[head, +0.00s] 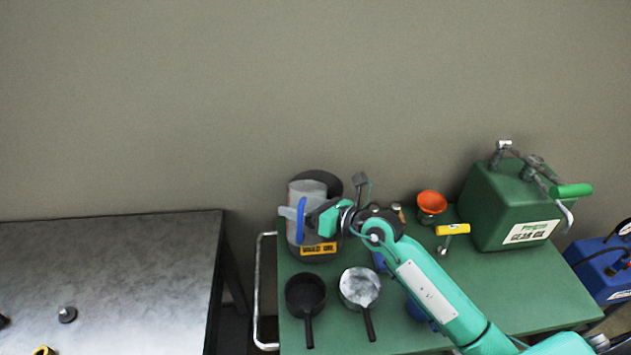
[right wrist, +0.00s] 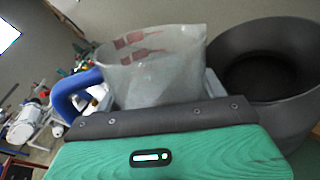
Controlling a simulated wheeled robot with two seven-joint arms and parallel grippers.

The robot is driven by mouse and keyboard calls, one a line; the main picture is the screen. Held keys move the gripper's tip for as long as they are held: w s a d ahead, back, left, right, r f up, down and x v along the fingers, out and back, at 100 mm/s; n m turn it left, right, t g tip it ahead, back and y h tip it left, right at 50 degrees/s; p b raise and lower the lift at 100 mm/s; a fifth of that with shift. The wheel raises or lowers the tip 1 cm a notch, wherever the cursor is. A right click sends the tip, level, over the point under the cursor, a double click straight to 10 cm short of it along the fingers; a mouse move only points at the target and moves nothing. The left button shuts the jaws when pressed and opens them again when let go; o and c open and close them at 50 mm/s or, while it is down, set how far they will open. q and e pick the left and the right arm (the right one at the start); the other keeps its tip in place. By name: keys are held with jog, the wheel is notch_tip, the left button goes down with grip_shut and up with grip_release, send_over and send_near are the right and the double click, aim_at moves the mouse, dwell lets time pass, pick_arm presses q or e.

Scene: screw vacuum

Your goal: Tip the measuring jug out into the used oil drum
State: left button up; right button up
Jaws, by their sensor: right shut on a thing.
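The measuring jug (right wrist: 158,70) is clear with red markings and a blue handle (right wrist: 75,95). My right gripper (head: 308,213) is shut on it; in the head view the jug (head: 306,189) shows in front of the used oil drum, held above the table. The grey drum (head: 308,256) has a yellow label and a dark open mouth. In the right wrist view the drum (right wrist: 295,112) stands just right of the jug, its mouth beside the jug's rim. The jug looks close to upright. Whether it holds liquid I cannot tell. My left gripper is out of view.
The green table (head: 500,290) also bears two black-handled pans, a dark one (head: 305,292) and a pale one (head: 359,287), an orange funnel (head: 431,202), a yellow-handled tool (head: 453,230) and a green gear oil can (head: 505,205). A metal bench (head: 120,270) stands left, across a gap.

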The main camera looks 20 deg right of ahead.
aim_at(300, 186)
jog(key=shift+w+d+r+m+g+p, duration=0.25)
jog(key=shift+w+r+m+p, duration=0.2)
jog(key=shift+p, duration=0.25)
jog(key=shift+w+d+r+m+g+p, duration=0.1)
jog(key=shift+w+r+m+g+p, duration=0.15)
jog(key=shift+w+r+m+p, duration=0.25)
jog(key=r+m+p, duration=0.1)
jog(key=p, duration=0.1)
jog(key=shift+d+m+g+p, duration=0.1)
jog(key=shift+m+g+p, duration=0.15)
jog(key=shift+g+p, duration=0.15)
jog(key=shift+f, duration=0.25)
jog(key=shift+f+m+g+p, duration=0.2)
jog(key=shift+m+g+p, duration=0.2)
jog(key=shift+m, duration=0.2)
jog(key=shift+w+r+m+g+p, duration=0.1)
jog(key=shift+r+m+g+p, duration=0.4)
jog(key=shift+p, duration=0.5)
jog(key=shift+f+m, duration=0.1)
jog(key=shift+m, duration=0.2)
jog(key=shift+w+d+f+m+p, duration=0.1)
jog(key=shift+f+m+p, duration=0.1)
jog(key=shift+m+p, duration=0.2)
jog(key=shift+w+r+g+y, duration=0.15)
jog(key=shift+r+g+y, duration=0.05)
jog(key=shift+g+y, duration=0.1)
jog(key=shift+w+d+r+m+p, duration=0.1)
jog(key=shift+w+d+m+p, duration=0.3)
jog(key=shift+p, duration=0.4)
